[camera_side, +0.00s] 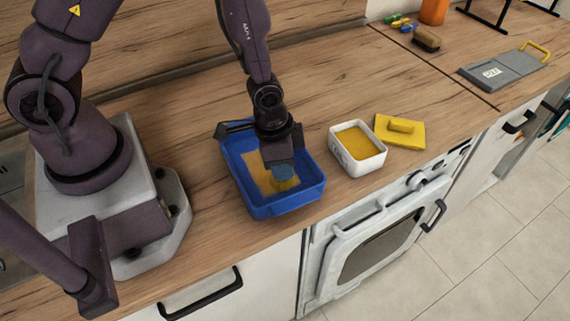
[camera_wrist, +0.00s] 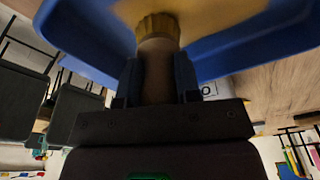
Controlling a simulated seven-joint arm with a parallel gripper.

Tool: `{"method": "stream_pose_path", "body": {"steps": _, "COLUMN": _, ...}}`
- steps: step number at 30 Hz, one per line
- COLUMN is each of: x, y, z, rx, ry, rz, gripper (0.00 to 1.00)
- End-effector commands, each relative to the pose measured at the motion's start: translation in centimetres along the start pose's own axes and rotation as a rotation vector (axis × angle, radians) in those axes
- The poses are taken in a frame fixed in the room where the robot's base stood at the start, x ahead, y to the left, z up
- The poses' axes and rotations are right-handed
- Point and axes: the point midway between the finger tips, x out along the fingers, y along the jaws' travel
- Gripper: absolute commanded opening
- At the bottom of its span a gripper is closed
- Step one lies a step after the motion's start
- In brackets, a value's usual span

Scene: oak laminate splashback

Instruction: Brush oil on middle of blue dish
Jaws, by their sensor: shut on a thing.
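The blue dish (camera_side: 234,156) is a rectangular tray on the wooden counter, with a yellow oil patch (camera_side: 254,170) on its floor. My gripper (camera_side: 281,170) points down inside the dish and is shut on a brush (camera_wrist: 157,72). The brush has a brownish handle and yellow bristles (camera_side: 286,185), low over the front right of the dish floor. In the wrist view the bristles (camera_wrist: 157,27) seem to meet the dish floor, at the edge of the yellow patch; exact contact is unclear. A white tub (camera_side: 371,164) of yellow oil stands to the right.
Further right are a grey board (camera_side: 510,70) with a yellow handle, a brown scrub brush (camera_side: 426,40) and an orange bottle (camera_side: 433,12). The counter's front edge runs close to the dish, above the oven.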

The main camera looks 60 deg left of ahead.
Motion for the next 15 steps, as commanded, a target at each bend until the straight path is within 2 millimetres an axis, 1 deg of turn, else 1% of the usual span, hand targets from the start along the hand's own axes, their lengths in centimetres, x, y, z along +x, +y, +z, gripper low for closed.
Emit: {"method": "stream_pose_path", "body": {"steps": 15, "x": -0.01, "y": -0.58, "z": 0.34, "rx": -0.001, "ry": -0.003, "rz": 0.0, "gripper": 0.07}}
